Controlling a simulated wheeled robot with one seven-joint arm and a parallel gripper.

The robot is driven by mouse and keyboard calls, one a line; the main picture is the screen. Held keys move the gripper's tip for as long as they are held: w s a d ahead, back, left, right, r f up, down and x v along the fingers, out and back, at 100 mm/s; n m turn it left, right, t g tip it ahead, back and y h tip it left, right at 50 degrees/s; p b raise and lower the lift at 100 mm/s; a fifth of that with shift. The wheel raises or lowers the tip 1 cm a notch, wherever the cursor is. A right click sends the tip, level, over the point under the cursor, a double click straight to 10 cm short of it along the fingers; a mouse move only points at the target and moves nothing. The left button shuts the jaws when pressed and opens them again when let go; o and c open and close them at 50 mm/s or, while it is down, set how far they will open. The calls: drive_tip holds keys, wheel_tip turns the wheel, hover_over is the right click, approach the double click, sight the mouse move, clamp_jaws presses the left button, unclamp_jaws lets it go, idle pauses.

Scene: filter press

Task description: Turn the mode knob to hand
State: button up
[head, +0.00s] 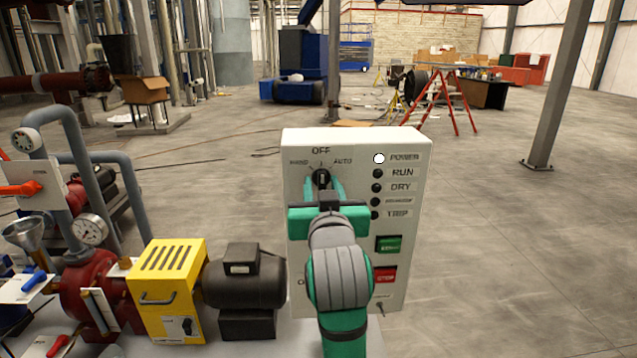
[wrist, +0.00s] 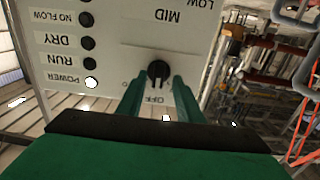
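The mode knob (head: 321,176) is a small black knob at the upper left of a pale control box (head: 300,146). HAND is printed to its left, OFF above it and AUTO to its right. It appears to point at OFF. In the wrist view the box is upside down, with the knob (wrist: 158,70) near the middle. My green gripper (head: 323,187) is in front of the box. Its two fingers (wrist: 159,82) stand apart, one on each side of the knob, with visible gaps. The HAND label is hidden in the wrist view.
The white POWER lamp (head: 379,158) is lit; the lamps below it are dark. A green button (head: 388,244) and a red STOP button (head: 384,275) sit low on the box. A black motor (head: 245,280) and yellow housing (head: 168,285) stand to the left. Floor to the right is clear.

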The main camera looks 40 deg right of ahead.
drive_tip(key=shift+w+d, duration=0.15)
drive_tip(key=shift+w, duration=0.15)
drive_tip(key=shift+s, duration=0.1)
drive_tip(key=shift+d, duration=0.1)
clamp_jaws()
drive_tip(key=n, duration=0.4)
drive_tip(key=shift+n, duration=0.3)
drive_tip(key=n, duration=0.4)
drive_tip(key=shift+f, duration=0.15)
idle(0.4)
